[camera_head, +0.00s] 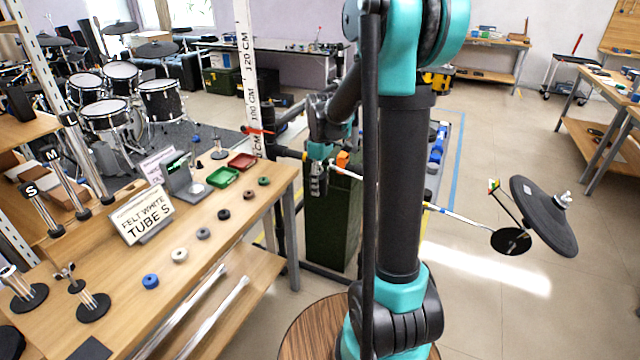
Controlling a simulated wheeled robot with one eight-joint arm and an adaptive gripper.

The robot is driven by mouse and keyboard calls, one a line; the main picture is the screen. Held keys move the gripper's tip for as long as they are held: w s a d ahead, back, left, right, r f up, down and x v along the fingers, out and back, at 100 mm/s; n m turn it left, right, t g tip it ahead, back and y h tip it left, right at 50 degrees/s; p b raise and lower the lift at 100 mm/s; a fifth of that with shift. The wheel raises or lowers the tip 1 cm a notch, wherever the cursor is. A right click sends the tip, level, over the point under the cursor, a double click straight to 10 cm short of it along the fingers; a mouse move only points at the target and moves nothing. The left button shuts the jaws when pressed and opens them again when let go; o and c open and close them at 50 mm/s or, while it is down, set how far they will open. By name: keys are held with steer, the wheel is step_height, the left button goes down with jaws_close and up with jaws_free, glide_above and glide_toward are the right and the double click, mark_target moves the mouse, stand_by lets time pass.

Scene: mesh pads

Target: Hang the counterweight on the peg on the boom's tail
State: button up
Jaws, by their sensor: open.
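A thin white boom (462,217) runs from near my gripper at the left, behind my arm, to the right. Its right end carries a large dark round pad (543,214) and a smaller black disc (511,241). The left end of the boom lies close to my gripper, and the peg there is too small to make out. My gripper (318,187) is open, left of my arm's column and beyond the table's far right corner. I cannot tell which thing is the counterweight; an orange block (342,159) shows just right of the gripper.
The wooden table (110,312) at left holds a row of small rings, including a blue one (151,281) and a white one (179,255). A green tray (223,177), a red tray (242,161) and a sign (142,213) stand there. A dark green case (333,225) stands below the gripper.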

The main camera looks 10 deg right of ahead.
steer(key=r, duration=0.7)
steer(key=w+r, duration=0.1)
steer(key=r, duration=0.3)
steer(key=shift+d+r, duration=0.15)
steer(key=shift+d, duration=0.1)
steer(key=shift+s+r, duration=0.15)
steer(key=shift+r, duration=0.05)
steer(key=shift+s+f, duration=0.1)
steer(key=shift+s, duration=0.2)
steer(key=s+d+f+m+t, duration=0.1)
steer(key=s+f+m, duration=0.2)
steer(key=s+f, duration=0.2)
steer(key=s+d+f+m+t, duration=0.1)
steer(key=s+f+m, duration=0.3)
steer(key=s, duration=0.5)
steer(key=s+d+f+m+t, duration=0.1)
steer(key=s+f+m+t, duration=0.1)
steer(key=s+f, duration=0.4)
steer(key=shift+s+f+m+t, duration=0.35)
steer(key=shift+f+m, duration=0.25)
steer(key=shift+m, duration=0.3)
